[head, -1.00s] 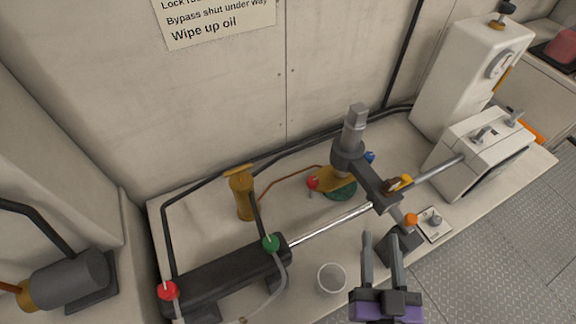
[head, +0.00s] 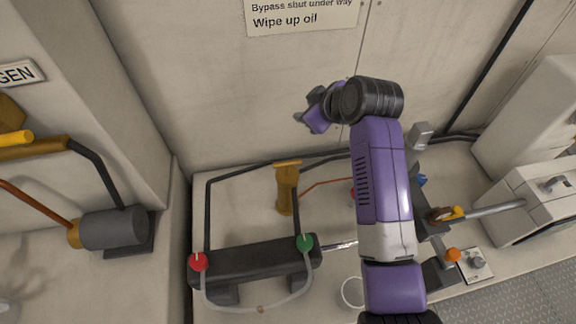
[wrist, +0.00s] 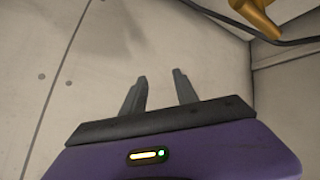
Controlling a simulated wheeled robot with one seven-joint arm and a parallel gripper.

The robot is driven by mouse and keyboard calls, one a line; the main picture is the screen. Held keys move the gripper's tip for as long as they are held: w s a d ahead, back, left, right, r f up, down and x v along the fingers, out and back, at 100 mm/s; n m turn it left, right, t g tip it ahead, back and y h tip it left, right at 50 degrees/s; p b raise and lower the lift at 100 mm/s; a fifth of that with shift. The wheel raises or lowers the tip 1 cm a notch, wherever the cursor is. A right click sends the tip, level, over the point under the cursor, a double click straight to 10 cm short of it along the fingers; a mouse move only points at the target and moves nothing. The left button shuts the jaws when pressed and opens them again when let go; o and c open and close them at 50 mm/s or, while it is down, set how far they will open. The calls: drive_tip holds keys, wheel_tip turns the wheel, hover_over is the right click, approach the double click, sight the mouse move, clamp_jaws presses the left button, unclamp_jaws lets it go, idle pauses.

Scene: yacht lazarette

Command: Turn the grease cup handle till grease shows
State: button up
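The brass grease cup (head: 287,195) stands upright at the back of the bench in the head view, left of my arm. Its flat brass T-shaped handle (head: 287,163) is on top. I cannot make out any grease on it. My gripper (head: 300,117) is up in front of the wall, above the cup and apart from it. In the wrist view my gripper (wrist: 160,75) has its two fingers spread with nothing between them. A brass piece (wrist: 257,16) is at the top right there, cut off by the frame edge; I cannot tell if it is the cup.
A dark cylinder (head: 250,262) with a red knob (head: 199,262) and a green knob (head: 304,242) lies in front of the cup. My arm hides part of the bench. A white cup (head: 351,291) is beside it. White boxes (head: 540,205) stand right.

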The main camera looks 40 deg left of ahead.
sight(292, 162)
drive_tip(key=s+d+n+g+h, duration=0.1)
drive_tip(key=s+n+g, duration=0.1)
drive_tip(key=s, duration=0.1)
drive_tip(key=s+d+f+n+g+h, duration=0.1)
drive_tip(key=s+d+n+g+h, duration=0.1)
drive_tip(key=s+n, duration=0.1)
drive_tip(key=s+d+f+n+g+h, duration=0.1)
drive_tip(key=s+n+g+h, duration=0.1)
drive_tip(key=s, duration=0.1)
drive_tip(key=shift+s+d+f+g, duration=0.1)
drive_tip(key=shift+d+f+g, duration=0.05)
drive_tip(key=shift+d+g, duration=0.25)
drive_tip(key=shift+p+x, duration=0.65)
drive_tip(key=shift+x, duration=3.1)
drive_tip(key=shift+d, duration=0.1)
